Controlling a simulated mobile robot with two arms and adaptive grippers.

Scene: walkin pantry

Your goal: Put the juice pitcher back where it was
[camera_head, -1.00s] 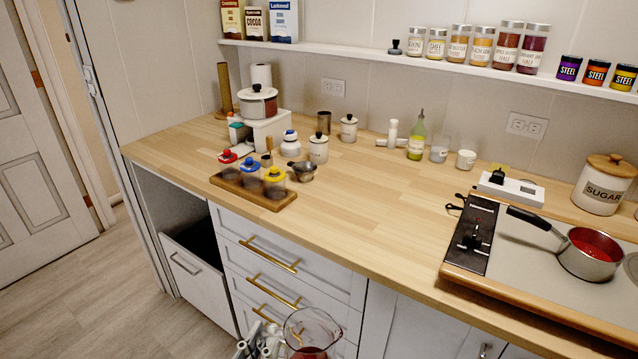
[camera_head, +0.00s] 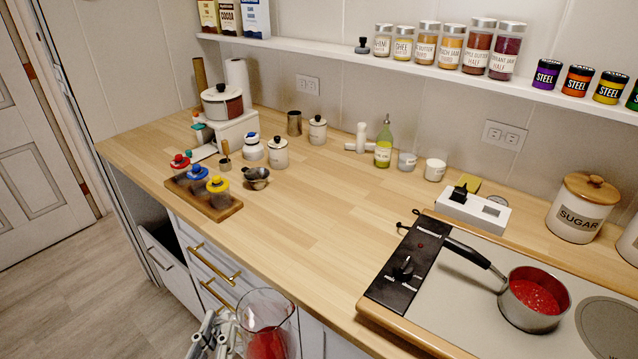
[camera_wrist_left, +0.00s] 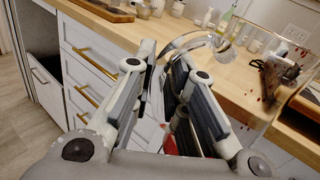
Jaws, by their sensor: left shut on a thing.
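The juice pitcher (camera_head: 268,312) is clear glass with red juice low inside. It is at the bottom of the head view, in front of the counter's front edge and drawers, and its base is cut off by the frame. My left gripper (camera_head: 218,330) is at the pitcher's left side, shut on it. In the left wrist view the fingers (camera_wrist_left: 163,62) close around the handle side, and the clear pitcher wall (camera_wrist_left: 262,78) shows to the right. The exact finger contact is hard to see. My right gripper is not in view.
The wooden counter (camera_head: 300,205) has a wide clear middle. A stove (camera_head: 450,290) with a saucepan (camera_head: 535,298) of red sauce is at right. A wooden tray (camera_head: 215,208) with lidded jars is at left. Canisters, bottles and cups line the back. A drawer (camera_head: 160,245) stands open.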

